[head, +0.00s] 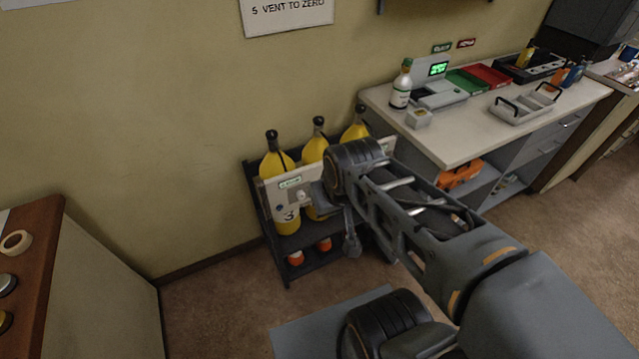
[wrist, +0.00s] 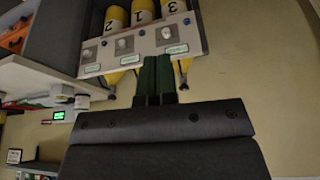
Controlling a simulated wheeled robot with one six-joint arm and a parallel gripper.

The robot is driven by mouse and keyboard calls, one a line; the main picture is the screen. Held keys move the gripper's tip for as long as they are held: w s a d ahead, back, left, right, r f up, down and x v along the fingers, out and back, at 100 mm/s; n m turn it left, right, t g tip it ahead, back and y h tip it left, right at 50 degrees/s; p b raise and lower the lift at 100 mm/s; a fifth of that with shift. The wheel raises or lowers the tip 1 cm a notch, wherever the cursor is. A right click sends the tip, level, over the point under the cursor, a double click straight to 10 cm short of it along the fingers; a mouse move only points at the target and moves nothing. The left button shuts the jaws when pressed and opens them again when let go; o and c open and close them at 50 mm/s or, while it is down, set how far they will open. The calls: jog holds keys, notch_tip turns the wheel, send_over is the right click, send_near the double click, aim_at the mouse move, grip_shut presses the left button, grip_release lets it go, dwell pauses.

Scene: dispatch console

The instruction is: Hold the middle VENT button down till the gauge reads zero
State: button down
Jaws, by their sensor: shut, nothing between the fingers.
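A pale panel (head: 272,196) on a dark rack holds three stations in front of yellow cylinders. In the wrist view the panel (wrist: 205,40) appears upside down, with a white round button (wrist: 124,43) at the middle station and a small green-lettered display (wrist: 130,60) beside it. The display's reading is too small to make out. My gripper (wrist: 157,60) is shut and empty, its green fingers overlapping the panel's edge between the middle and right stations. I cannot tell whether they touch it; they are not over the middle button. In the head view my arm hides the middle station.
Yellow cylinders (head: 276,165) stand in the rack (head: 290,247) against the wall. A white-topped counter (head: 455,148) with a bottle (head: 402,86) and a grey tray (head: 522,108) is to the right. A wooden cabinet (head: 45,240) is at left, with open floor between.

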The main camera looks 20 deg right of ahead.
jog(key=w+d+f+n+g+y+b, duration=0.1)
jog(key=w+f+n+y+b, duration=0.2)
jog(key=f+b, duration=0.6)
jog(key=w+d+f+n+y+b, duration=0.1)
jog(key=w+f+y+b, duration=0.25)
jog(key=f+b, duration=0.6)
jog(key=w+d+f+n+t+y+b, duration=0.2)
jog(key=w+d+f+t+b, duration=0.4)
jog(key=f, duration=0.7)
jog(key=w+d+b, duration=0.2)
jog(key=w+d, duration=0.1)
jog(key=d, duration=0.1)
jog(key=shift+f, duration=0.3)
jog(key=shift+w, duration=0.2)
